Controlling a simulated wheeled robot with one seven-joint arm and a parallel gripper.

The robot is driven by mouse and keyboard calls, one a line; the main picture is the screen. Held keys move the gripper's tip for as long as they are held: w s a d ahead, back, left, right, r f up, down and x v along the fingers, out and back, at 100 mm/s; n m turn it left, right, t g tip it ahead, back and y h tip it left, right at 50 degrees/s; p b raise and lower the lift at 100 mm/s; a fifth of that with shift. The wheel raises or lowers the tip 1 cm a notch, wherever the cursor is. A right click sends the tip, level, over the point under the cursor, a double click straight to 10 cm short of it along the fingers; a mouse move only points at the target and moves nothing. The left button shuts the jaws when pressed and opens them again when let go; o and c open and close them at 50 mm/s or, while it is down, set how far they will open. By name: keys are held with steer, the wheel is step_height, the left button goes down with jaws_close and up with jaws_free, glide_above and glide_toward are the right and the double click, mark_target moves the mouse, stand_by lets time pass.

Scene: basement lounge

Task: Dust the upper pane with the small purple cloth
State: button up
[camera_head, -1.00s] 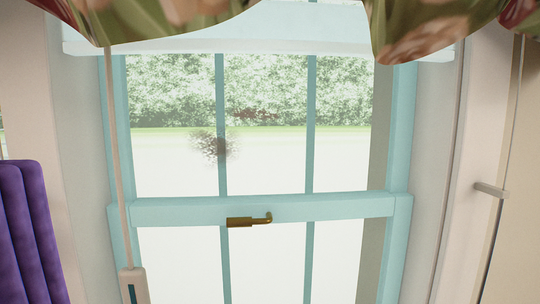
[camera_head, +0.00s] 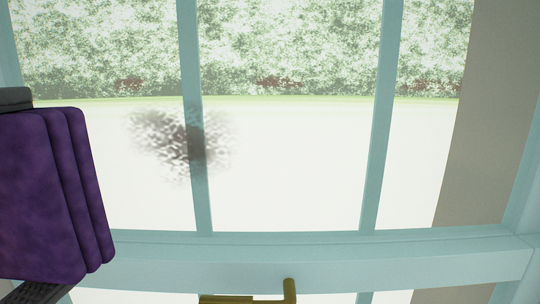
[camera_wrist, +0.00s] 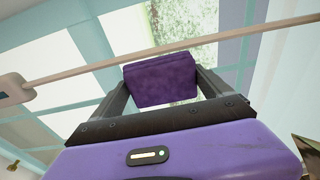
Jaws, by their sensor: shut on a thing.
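The small purple cloth (camera_head: 42,195) is folded in layers at the left edge of the head view. It also shows in the wrist view (camera_wrist: 162,82) between the two dark fingers of my gripper (camera_wrist: 164,80), which is shut on it. In the head view only bits of dark finger show above and below the cloth. The upper pane (camera_head: 285,165) fills most of that view, with a grey-brown dust smudge (camera_head: 160,142) across its left glazing bar. The cloth is left of the smudge; I cannot tell whether it touches the glass.
A pale blue sash rail (camera_head: 300,262) runs below the upper pane, with a brass latch (camera_head: 288,291) on it. In the wrist view a thin beige rod (camera_wrist: 90,69) with a block end (camera_wrist: 14,90) crosses close to my gripper.

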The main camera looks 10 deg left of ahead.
mark_target(169, 149)
steer(key=shift+w+a+p, duration=0.15)
steer(key=shift+w+a, duration=0.05)
steer(key=shift+w, duration=0.7)
steer(key=shift+w+a+p, duration=0.15)
steer(key=shift+w+a, duration=0.05)
steer(key=shift+w, duration=0.7)
steer(key=shift+w+a+p, duration=0.15)
steer(key=shift+w+a, duration=0.05)
steer(key=shift+w, duration=0.7)
steer(key=shift+w+a, duration=0.15)
steer(key=shift+w, duration=0.4)
steer(key=shift+w+a, duration=0.2)
steer(key=shift+w, duration=0.65)
steer(key=shift+w+d+b, duration=0.2)
steer(key=shift+d+b, duration=0.15)
steer(key=shift+d, duration=0.6)
steer(key=shift+w+d+b, duration=0.15)
steer(key=shift+d+b, duration=0.15)
steer(key=shift+d, duration=0.6)
steer(key=shift+d, duration=0.1)
